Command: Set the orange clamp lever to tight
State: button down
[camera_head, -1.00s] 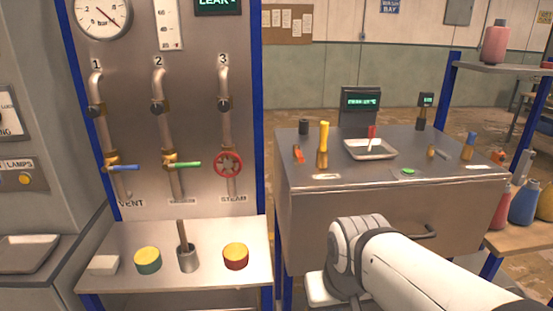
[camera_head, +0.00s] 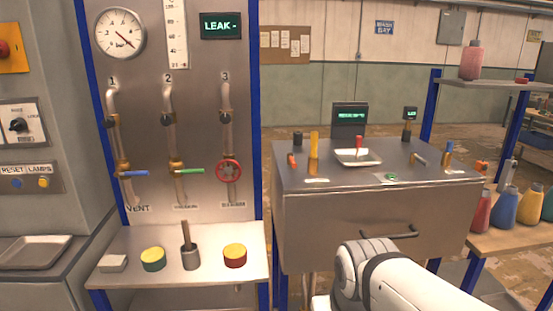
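A small orange-red lever-like piece (camera_head: 292,160) stands tilted at the left end of the grey metal cabinet top (camera_head: 340,180). It looks like the orange clamp lever, but it is too small to read its setting or any marks. A yellow-handled upright lever (camera_head: 314,150) on a brass-coloured base stands just right of it. A red-tipped piece (camera_head: 359,142) stands in or behind a shallow tray on the same top. My white arm reaches in from the bottom right, in front of the cabinet, and its gripper is out of view.
The cabinet top also holds a black cylinder (camera_head: 297,138), a grey lever (camera_head: 418,159), a blue-topped fitting (camera_head: 448,152) and a green button (camera_head: 391,177). A pipe panel (camera_head: 195,100) with valves and a shelf (camera_head: 210,268) stands left. Bottles (camera_head: 504,207) stand on a rack at right.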

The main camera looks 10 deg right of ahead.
aim_at(291, 161)
jog(key=z, duration=0.1)
jog(key=i, duration=0.95)
jog(key=u, duration=0.05)
